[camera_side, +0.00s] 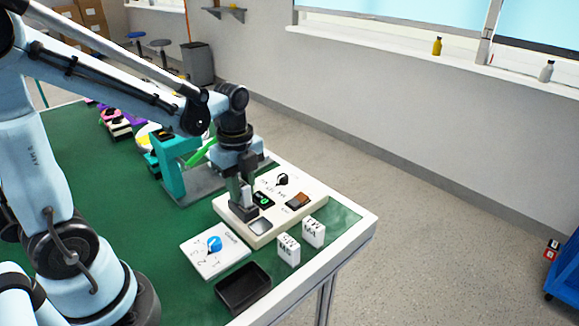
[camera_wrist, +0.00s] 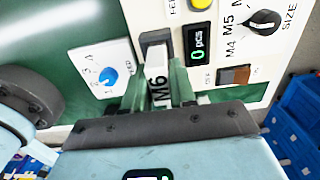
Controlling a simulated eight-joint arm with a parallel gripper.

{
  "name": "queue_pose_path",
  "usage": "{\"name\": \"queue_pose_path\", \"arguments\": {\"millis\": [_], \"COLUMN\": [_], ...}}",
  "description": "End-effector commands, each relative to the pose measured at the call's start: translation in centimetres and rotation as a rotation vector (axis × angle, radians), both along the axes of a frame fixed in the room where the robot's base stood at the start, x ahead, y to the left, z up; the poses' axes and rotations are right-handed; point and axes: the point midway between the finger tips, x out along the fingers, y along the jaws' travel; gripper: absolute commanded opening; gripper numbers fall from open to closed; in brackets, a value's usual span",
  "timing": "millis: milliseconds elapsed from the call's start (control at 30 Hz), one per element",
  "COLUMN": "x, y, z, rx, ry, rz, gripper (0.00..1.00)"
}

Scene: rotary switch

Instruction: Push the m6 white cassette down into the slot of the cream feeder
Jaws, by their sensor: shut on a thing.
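My gripper (camera_side: 242,205) is shut on the white M6 cassette (camera_wrist: 158,88) and points down at the left part of the cream feeder (camera_side: 232,237). In the wrist view, my gripper (camera_wrist: 160,78) has a greenish finger on each side of the cassette, with the black "M6" label between them. The cassette's far end is at a grey-framed opening (camera_wrist: 155,38) in the feeder face (camera_wrist: 125,22). In the side view my fingers mostly hide the cassette and this opening, so I cannot tell how deep it sits.
The feeder carries a black size knob (camera_side: 283,179), a counter display (camera_wrist: 198,43) reading 0 pcs and a brown rocker switch (camera_side: 298,201). Two white cassettes (camera_side: 288,250) (camera_side: 313,232) stand in front. A blue-knob panel (camera_side: 215,255) and black tray (camera_side: 243,287) are nearby.

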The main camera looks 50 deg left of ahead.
Motion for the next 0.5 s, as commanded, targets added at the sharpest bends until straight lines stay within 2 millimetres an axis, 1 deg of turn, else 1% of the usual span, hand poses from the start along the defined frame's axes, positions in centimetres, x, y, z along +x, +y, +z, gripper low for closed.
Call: {"name": "queue_pose_path", "arguments": {"millis": [500], "x": [0.0], "y": [0.0], "z": [-1.2], "rx": [0.0], "ry": [0.0], "rz": [0.0], "gripper": [0.0]}}
